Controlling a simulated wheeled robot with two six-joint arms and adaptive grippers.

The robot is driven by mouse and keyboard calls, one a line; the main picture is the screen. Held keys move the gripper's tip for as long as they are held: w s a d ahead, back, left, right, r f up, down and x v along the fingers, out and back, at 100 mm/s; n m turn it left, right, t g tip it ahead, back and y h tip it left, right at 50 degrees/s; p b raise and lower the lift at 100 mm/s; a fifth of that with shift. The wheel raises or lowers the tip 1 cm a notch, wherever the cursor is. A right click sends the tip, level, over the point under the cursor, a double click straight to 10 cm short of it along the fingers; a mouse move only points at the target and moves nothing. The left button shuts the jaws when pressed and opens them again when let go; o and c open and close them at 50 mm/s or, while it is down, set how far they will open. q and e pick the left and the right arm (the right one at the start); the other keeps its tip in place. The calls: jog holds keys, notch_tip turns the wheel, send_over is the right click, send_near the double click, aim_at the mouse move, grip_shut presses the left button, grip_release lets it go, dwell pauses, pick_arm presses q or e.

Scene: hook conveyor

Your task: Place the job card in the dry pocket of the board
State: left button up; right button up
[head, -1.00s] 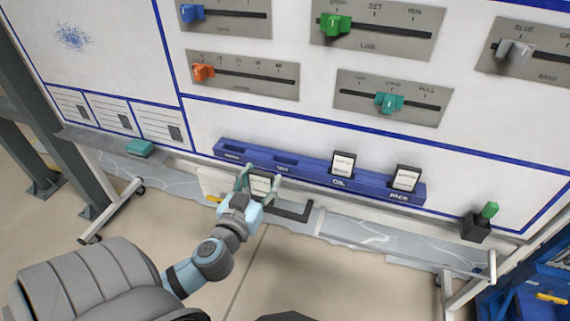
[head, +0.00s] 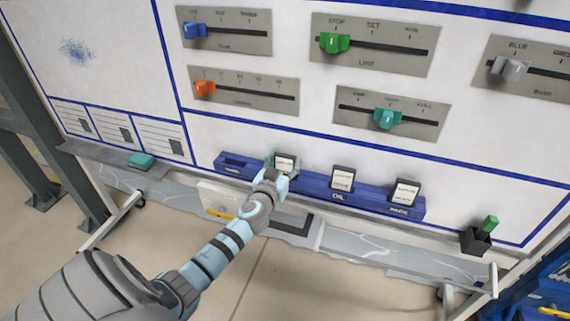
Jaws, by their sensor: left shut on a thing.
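My left gripper (head: 280,169) is shut on a white job card (head: 285,162). The card stands upright at the second pocket from the left of the blue pocket rack (head: 318,189). The gripper and arm cover that pocket's label and the card's lower edge, so I cannot tell how far the card sits in it. The leftmost pocket (head: 237,163) looks empty. White cards stand in the OIL pocket (head: 342,178) and the PACK pocket (head: 405,192). My right gripper is not in view.
Above the rack are slider panels with blue, green (head: 334,43), orange, teal (head: 388,118) and grey knobs. A teal eraser-like block (head: 141,160) lies on the ledge at left. A dark cup (head: 475,241) with a green item is at right. A white box (head: 222,199) is below the rack.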

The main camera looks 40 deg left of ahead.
pick_arm(q)
jog(key=o, duration=1.1)
jog(key=shift+o, duration=0.2)
jog(key=f+v, duration=0.1)
jog(key=v, duration=1.1)
jog(key=s+f+m+g+h, duration=0.1)
jog(key=s+f+g, duration=0.4)
jog(key=f, duration=0.9)
jog(key=s+f+m+g+h, duration=0.1)
jog(key=s+f+g, duration=0.2)
jog(key=s+f, duration=0.8)
jog(key=s+d+f+m+g+h, duration=0.1)
jog(key=s+d+f+g, duration=0.2)
jog(key=s+f, duration=0.7)
jog(key=s+d+f+m+g+h, duration=0.1)
jog(key=s+d+f+g, duration=0.3)
jog(key=s+d+f, duration=0.4)
jog(key=s+f, duration=0.2)
jog(key=s, duration=0.3)
jog(key=shift+d+f+h+b, duration=0.25)
jog(key=shift+f+h+b, duration=0.05)
jog(key=shift+h+b, duration=0.1)
